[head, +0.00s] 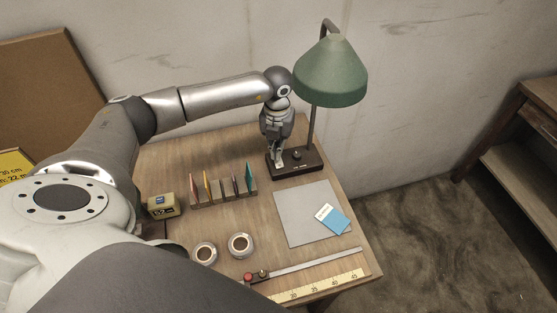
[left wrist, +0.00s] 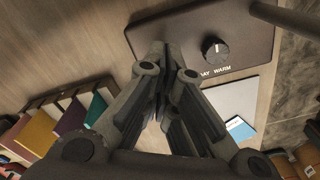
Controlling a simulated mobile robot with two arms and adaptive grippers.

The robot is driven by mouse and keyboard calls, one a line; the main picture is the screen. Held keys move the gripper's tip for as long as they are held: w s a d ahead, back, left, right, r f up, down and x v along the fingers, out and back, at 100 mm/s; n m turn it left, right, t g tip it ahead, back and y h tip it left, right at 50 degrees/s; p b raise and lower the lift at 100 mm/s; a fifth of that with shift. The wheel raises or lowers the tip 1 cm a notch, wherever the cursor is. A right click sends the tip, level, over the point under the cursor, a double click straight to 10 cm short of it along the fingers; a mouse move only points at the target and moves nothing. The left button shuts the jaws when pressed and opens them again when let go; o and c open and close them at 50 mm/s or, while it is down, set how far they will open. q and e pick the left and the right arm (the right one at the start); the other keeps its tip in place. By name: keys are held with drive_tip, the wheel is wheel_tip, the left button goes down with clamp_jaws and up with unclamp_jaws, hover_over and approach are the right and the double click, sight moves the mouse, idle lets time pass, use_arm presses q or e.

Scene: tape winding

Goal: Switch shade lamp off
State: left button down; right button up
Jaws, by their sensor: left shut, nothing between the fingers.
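The shade lamp has a green shade (head: 331,78) on a dark stem, above a dark base (head: 312,163) at the table's far right. A round black knob (head: 296,154) sits on the base. In the left wrist view the knob (left wrist: 215,52) has a white mark, with lettering beside it in which "WARM" is readable. My left gripper (head: 278,162) points down at the left end of the base, shut and empty. In the left wrist view its fingertips (left wrist: 167,50) are left of the knob, apart from it. I cannot tell whether the lamp is lit.
A rack (head: 224,197) of coloured cards stands left of the base. A grey mat (head: 295,215) with a blue-and-white card (head: 333,219) lies in front. Two round containers (head: 241,245), a yellow box (head: 163,206) and a ruler (head: 325,288) are nearer me.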

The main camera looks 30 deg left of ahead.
use_arm(q)
drive_tip(key=shift+f+b, duration=0.55)
drive_tip(key=shift+f, duration=0.15)
idle(0.4)
drive_tip(key=shift+s+f+b, duration=0.1)
drive_tip(key=shift+f+b, duration=0.35)
drive_tip(key=shift+f, duration=0.15)
drive_tip(key=shift+r, duration=0.2)
drive_tip(key=shift+r+p, duration=0.6)
drive_tip(key=shift+p, duration=0.05)
drive_tip(key=shift+r+p, duration=1.8)
drive_tip(key=shift+r, duration=1)
drive_tip(key=shift+f, duration=0.1)
